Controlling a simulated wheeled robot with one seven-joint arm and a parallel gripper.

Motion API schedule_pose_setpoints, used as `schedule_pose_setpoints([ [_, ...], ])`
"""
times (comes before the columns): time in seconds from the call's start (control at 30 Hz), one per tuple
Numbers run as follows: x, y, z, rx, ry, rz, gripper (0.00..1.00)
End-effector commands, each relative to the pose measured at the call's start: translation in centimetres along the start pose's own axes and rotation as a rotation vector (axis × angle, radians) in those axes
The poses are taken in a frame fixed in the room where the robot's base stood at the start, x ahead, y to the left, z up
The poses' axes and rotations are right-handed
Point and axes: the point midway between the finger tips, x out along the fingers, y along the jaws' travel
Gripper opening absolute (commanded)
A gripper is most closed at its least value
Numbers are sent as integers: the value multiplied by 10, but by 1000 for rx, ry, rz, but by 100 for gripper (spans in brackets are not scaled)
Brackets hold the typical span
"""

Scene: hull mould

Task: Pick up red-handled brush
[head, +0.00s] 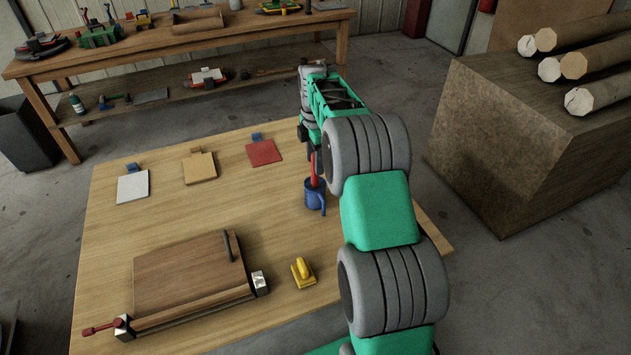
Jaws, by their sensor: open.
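The red-handled brush (314,166) stands upright in a blue mug (314,197) near the right side of the wooden table. Only its red handle shows; its lower end is hidden inside the mug. My gripper (308,143) is open at the end of my green and grey arm. It is above the mug, close to the upper part of the red handle. My arm partly hides the fingers, and I cannot tell whether the handle is between them.
White (133,186), tan (199,167) and red (263,152) squares lie along the table's far side. A wooden board in a clamp (190,275) and a yellow tool (302,272) lie nearer. A cluttered workbench (190,40) stands behind; a block with logs (540,140) stands right.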

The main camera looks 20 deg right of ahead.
Motion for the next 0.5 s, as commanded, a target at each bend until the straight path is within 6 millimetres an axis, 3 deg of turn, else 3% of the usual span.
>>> schedule_pose_setpoints([
  [0.2,29,1,0,2,0,0,45],
  [0.4,30,1,0,3,0,0,45],
  [0.5,30,1,1,3,0,0,37],
])
